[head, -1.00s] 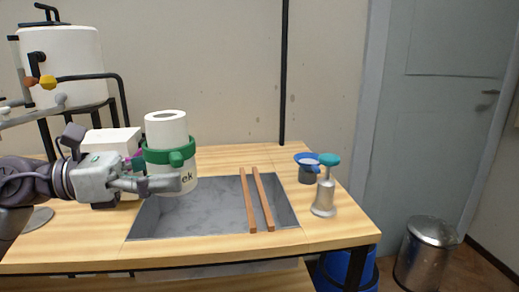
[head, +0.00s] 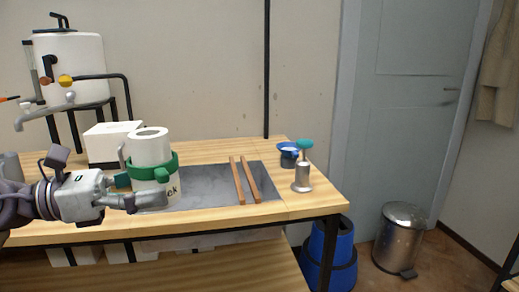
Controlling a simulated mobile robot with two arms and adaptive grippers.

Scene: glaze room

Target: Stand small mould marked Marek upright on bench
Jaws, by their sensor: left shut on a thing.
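The small mould (head: 151,147) is a white upright cylinder with a hole in its top and a green band (head: 162,174) around it. Dark letters ending in "k" show on its lower right side; the rest of the name is hidden. My left gripper (head: 150,196) is shut on the mould from its front left side. The mould is in front of the sink's left part, over the bench (head: 310,201). I cannot tell whether its base touches the bench. My right gripper is not in view.
A grey sink (head: 210,180) with two wooden bars (head: 244,180) across it lies to the right. A white box (head: 105,144) and a tank (head: 70,70) are behind.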

